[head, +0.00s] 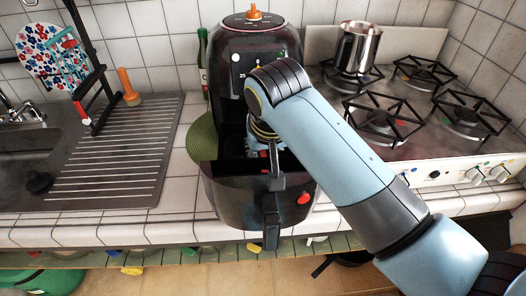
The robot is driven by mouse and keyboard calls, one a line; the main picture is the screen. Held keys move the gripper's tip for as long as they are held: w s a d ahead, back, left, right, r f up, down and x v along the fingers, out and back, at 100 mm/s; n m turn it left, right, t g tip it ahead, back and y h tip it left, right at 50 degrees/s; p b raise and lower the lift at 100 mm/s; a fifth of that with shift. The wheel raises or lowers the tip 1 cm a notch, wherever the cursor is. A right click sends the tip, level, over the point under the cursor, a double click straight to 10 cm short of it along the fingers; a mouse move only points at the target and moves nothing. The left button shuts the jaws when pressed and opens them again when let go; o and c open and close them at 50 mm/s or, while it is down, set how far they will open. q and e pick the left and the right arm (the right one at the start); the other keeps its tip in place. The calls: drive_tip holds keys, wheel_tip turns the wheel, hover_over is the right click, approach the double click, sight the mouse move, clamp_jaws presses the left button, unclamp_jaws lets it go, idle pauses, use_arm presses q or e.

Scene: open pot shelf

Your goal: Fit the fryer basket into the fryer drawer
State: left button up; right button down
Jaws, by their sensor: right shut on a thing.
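The black air fryer (253,62) stands on the counter, with its dark drawer (232,205) out at the front and the drawer handle (271,232) pointing down toward me. My right gripper (273,170) reaches down over the open drawer, close behind its front wall. It is shut on a dark thing that seems to be the fryer basket. The basket is mostly hidden by the gripper, my arm and the drawer wall, so I cannot tell how deep or level it sits. My left gripper is not in view.
A gas stove (420,110) with a steel pot (357,48) is at the right. The sink drainboard (120,155) is at the left, with a black stand (98,85) and an orange-handled item (128,85). A green round mat (201,140) lies by the fryer.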

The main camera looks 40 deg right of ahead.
drive_tip(key=shift+f, duration=0.5)
drive_tip(key=c, duration=1)
unclamp_jaws()
drive_tip(key=shift+p+v, duration=1.45)
drive_tip(key=shift+p, duration=0.4)
drive_tip(key=shift+s+a+r, duration=0.1)
drive_tip(key=shift+s+r, duration=0.05)
drive_tip(key=shift+r, duration=0.15)
drive_tip(key=shift+v, duration=2.2)
